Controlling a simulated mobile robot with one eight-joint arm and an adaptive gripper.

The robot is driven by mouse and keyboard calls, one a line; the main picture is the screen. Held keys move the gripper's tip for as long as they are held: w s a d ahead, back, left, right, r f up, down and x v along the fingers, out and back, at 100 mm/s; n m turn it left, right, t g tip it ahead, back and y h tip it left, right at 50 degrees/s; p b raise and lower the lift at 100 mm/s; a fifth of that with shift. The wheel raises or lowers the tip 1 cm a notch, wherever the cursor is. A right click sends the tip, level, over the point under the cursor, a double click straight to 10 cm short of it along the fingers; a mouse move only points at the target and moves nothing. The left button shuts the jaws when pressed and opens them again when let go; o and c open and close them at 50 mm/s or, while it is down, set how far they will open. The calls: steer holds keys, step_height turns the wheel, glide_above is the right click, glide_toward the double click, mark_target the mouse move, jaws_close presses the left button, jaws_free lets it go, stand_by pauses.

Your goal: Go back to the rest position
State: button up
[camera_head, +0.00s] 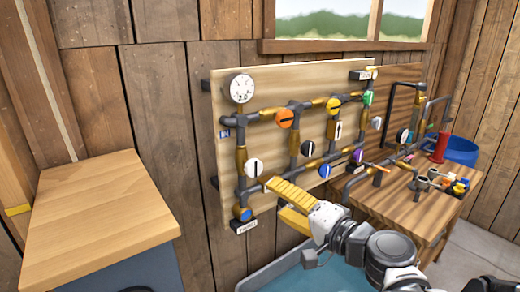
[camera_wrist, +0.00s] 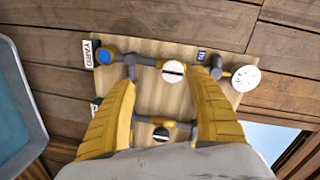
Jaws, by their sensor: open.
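My gripper (camera_head: 275,199) has yellow fingers and is in front of the lower left part of a wooden pipe board on the wall. In the wrist view my gripper (camera_wrist: 165,75) is open, its two fingers well apart. A white round knob (camera_wrist: 172,71) shows between the fingertips, with nothing held. The same white knob (camera_head: 253,168) is just up and left of the fingers in the head view. I cannot tell how far the fingertips are from the board. The pipe board (camera_head: 229,190) carries gauges, coloured knobs and grey and brass pipes.
A wooden-topped cabinet (camera_head: 92,205) stands at left. A light blue bin (camera_head: 262,282) is below my arm. A window (camera_head: 335,27) is above.

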steer(key=s+d+f+n+g+h, duration=0.2)
steer(key=s+f+n+g+h, duration=0.25)
steer(key=s+f, duration=0.45)
steer(key=s+d+f+n+g+h, duration=0.1)
steer(key=s+d+h, duration=0.1)
steer(key=d, duration=0.3)
steer(key=s+d+f+n+g+h+b, duration=0.1)
steer(key=s+d+f+h, duration=0.1)
steer(key=s+d, duration=0.3)
steer(key=shift+d+f+n+h, duration=0.3)
steer(key=shift+n+h, duration=0.05)
steer(key=shift+h, duration=0.3)
steer(key=shift+w, duration=0.1)
